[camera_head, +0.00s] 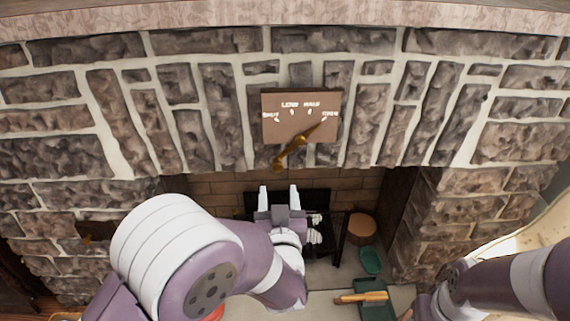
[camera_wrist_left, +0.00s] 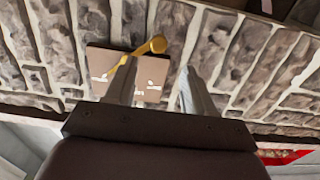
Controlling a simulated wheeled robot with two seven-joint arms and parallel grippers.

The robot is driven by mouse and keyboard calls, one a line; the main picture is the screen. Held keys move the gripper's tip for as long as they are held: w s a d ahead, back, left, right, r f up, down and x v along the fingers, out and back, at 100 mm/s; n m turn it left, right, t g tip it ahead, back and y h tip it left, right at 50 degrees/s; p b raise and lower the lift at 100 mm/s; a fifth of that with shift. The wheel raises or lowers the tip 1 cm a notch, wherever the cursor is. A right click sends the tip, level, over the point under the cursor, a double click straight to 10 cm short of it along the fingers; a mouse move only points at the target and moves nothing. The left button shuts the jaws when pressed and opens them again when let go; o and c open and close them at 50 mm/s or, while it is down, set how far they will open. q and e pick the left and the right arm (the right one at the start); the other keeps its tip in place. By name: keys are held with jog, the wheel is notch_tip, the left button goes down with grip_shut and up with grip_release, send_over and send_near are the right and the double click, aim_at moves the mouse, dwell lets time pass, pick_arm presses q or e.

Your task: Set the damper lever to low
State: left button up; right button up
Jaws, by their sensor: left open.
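The damper plate (camera_head: 272,129) is a brown panel on the stone chimney front, with a row of small white labels along its top. The brass damper lever (camera_head: 294,148) slants across it, knob at lower left and thin end at upper right, near the rightmost label. In the left wrist view the lever (camera_wrist_left: 157,45) shows its round knob, with the plate (camera_wrist_left: 100,58) behind. My left gripper (camera_head: 279,189) is open and empty, just below the knob in the head view. In the left wrist view its fingers (camera_wrist_left: 157,82) are apart, one partly covering the plate. The right gripper is not visible.
The fireplace opening, with a dark grate (camera_head: 340,245), lies below and behind my left gripper. A round wooden piece (camera_head: 362,228), a green dish (camera_head: 370,261) and a green tray (camera_head: 375,312) sit on the right. The mantel (camera_head: 400,18) juts out above.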

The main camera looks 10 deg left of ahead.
aim_at(278, 169)
pick_arm(q)
jog(key=b+x, duration=0.1)
jog(key=x, duration=0.4)
jog(key=b+x, duration=0.1)
jog(key=x, duration=0.4)
jog(key=shift+w+f, duration=0.25)
jog(key=shift+w, duration=0.1)
jog(key=shift+w+a, duration=0.2)
jog(key=shift+w, duration=0.45)
grip_shut()
